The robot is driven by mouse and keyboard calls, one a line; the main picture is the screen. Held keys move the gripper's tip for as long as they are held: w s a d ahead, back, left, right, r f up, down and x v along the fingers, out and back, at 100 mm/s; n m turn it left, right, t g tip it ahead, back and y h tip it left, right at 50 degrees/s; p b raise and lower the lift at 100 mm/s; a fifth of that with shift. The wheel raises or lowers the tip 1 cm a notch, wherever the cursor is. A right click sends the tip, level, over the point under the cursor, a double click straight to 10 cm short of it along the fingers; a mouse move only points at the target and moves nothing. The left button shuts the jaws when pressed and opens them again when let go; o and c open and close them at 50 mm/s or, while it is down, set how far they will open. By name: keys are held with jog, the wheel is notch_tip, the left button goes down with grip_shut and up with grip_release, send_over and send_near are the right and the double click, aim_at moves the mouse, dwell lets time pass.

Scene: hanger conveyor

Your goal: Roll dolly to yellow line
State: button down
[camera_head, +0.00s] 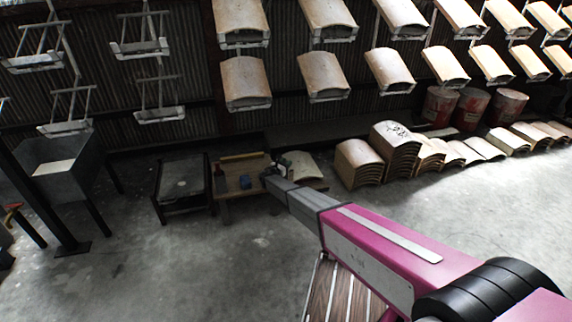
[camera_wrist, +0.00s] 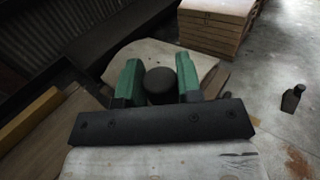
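My gripper (camera_head: 279,168) reaches out over the low wooden bench near the back wall. In the wrist view its two green fingers (camera_wrist: 160,80) stand apart. A dark round knob-like part (camera_wrist: 161,86) shows between them; I cannot tell whether it is mine or whether the fingers touch it. A slatted wooden platform (camera_head: 343,292) shows at the bottom, partly hidden by my arm; I cannot tell whether it is the dolly. No yellow floor line is visible. A yellow bar (camera_head: 241,156) lies on the wooden bench (camera_head: 226,188), and shows at the left in the wrist view (camera_wrist: 30,120).
Stacked curved tiles (camera_head: 356,163) and red drums (camera_head: 440,106) line the wall. Loaded hangers hang above. The concrete floor in front is mostly clear.

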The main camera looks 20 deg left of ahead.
jog(key=w+d, duration=0.7)
jog(key=d, duration=0.5)
jog(key=shift+w, duration=0.15)
jog(key=c, duration=0.8)
grip_release()
jog(key=v, duration=1)
jog(key=shift+s+a, duration=0.15)
jog(key=shift+s, duration=0.25)
